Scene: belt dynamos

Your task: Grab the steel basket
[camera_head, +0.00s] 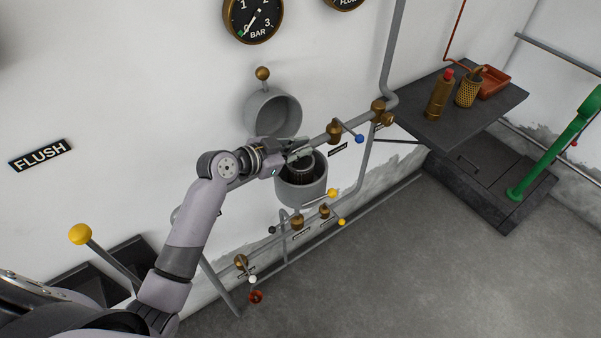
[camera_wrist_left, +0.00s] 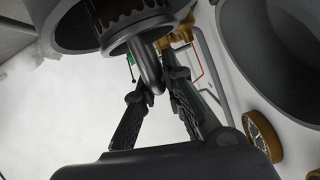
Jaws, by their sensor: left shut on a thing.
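The steel basket (camera_head: 303,168) is a dark slotted cylinder in the mouth of the round grey housing (camera_head: 303,192) on the wall. In the left wrist view the basket (camera_wrist_left: 133,22) shows its slotted side and a thick grey loop handle (camera_wrist_left: 149,66). My left gripper (camera_head: 297,155) is at the top of the basket. In the left wrist view its fingers (camera_wrist_left: 160,76) are shut on the handle. How deep the basket sits in the housing is hard to tell. My right gripper is not in view.
The housing's grey lid (camera_head: 272,112) stands open behind the gripper. Pipes with a blue-knobbed valve (camera_head: 359,138) and yellow knobs (camera_head: 332,193) run close by. A dark shelf (camera_head: 425,121) at right holds a red-capped brass canister (camera_head: 438,96), a perforated brass basket (camera_head: 467,91) and a red tray (camera_head: 494,82).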

